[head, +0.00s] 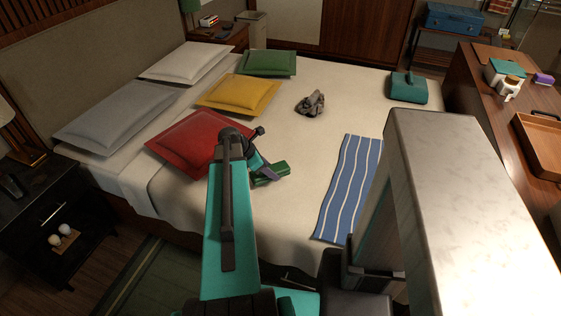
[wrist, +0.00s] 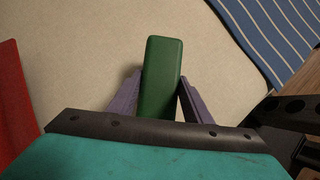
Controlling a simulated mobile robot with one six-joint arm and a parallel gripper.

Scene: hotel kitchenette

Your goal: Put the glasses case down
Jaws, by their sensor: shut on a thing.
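The glasses case is a dark green, rounded oblong box. It shows in the head view (head: 269,173) and in the wrist view (wrist: 161,75). My gripper (head: 264,175) is over the near part of the bed, just right of the red pillow. In the wrist view my gripper (wrist: 158,95) has its two purple-grey fingers on either side of the case, shut on it. The case sticks out beyond the fingertips. I cannot tell whether the case touches the bed cover or is held a little above it.
The bed (head: 300,211) has clear cover around the case. A red pillow (head: 195,140) lies to the left. A blue striped towel (head: 349,187) lies to the right. A grey crumpled thing (head: 311,103) and a teal bag (head: 408,88) lie farther back.

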